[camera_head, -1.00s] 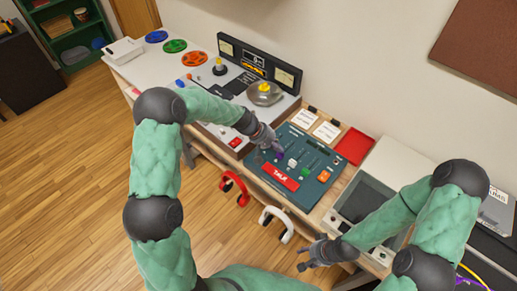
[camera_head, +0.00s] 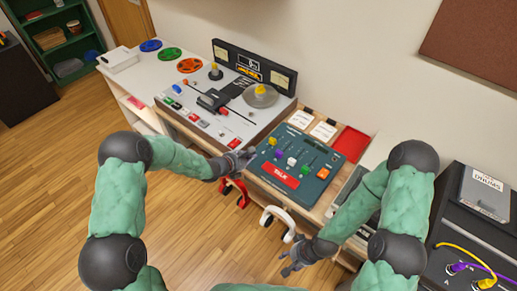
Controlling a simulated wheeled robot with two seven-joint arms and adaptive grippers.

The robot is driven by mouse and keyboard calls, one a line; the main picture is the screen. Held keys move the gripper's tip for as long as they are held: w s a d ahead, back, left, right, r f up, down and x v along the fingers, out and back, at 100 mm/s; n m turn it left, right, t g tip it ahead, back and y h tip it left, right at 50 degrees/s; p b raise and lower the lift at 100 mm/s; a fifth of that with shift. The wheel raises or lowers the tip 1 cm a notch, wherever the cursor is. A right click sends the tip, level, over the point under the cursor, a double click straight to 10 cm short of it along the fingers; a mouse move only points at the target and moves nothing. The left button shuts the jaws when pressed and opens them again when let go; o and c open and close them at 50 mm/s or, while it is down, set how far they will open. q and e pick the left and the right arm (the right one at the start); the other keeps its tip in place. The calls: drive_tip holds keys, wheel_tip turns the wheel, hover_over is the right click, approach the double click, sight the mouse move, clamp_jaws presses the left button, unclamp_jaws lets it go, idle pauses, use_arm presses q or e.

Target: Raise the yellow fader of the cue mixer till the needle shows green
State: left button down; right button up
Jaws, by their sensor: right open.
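The cue mixer (camera_head: 262,164) is a dark teal panel on the bench. Its yellow fader knob (camera_head: 273,142) is at the far left of a row with a purple knob (camera_head: 278,154), a white knob (camera_head: 291,161) and a green knob (camera_head: 304,170). A small dark display (camera_head: 322,148) is at its upper right; no needle is readable. My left gripper (camera_head: 247,156) is at the mixer's left edge, clear of the yellow knob; its finger opening is unclear. My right gripper (camera_head: 286,266) is open and empty, low in front of the bench.
A tape machine (camera_head: 205,122) with two pale meters stands left of the mixer. A red tray (camera_head: 351,143) and paper cards (camera_head: 323,131) lie behind it. Red headphones (camera_head: 234,190) and white headphones (camera_head: 279,218) hang at the bench front. A black amp (camera_head: 455,225) stands right.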

use_arm(q)
drive_tip(key=a+n, duration=0.1)
drive_tip(key=b, duration=0.2)
approach(272, 144)
drive_tip(key=f, duration=0.3)
drive_tip(key=shift+w+d, duration=0.2)
drive_tip(key=shift+d, duration=0.15)
drive_tip(key=w+d, duration=0.1)
drive_tip(key=w+d+b, duration=0.1)
drive_tip(key=shift+w+f, duration=0.15)
drive_tip(key=shift+w, duration=0.2)
drive_tip(key=shift+w+d, duration=0.3)
drive_tip(key=shift+w, duration=0.25)
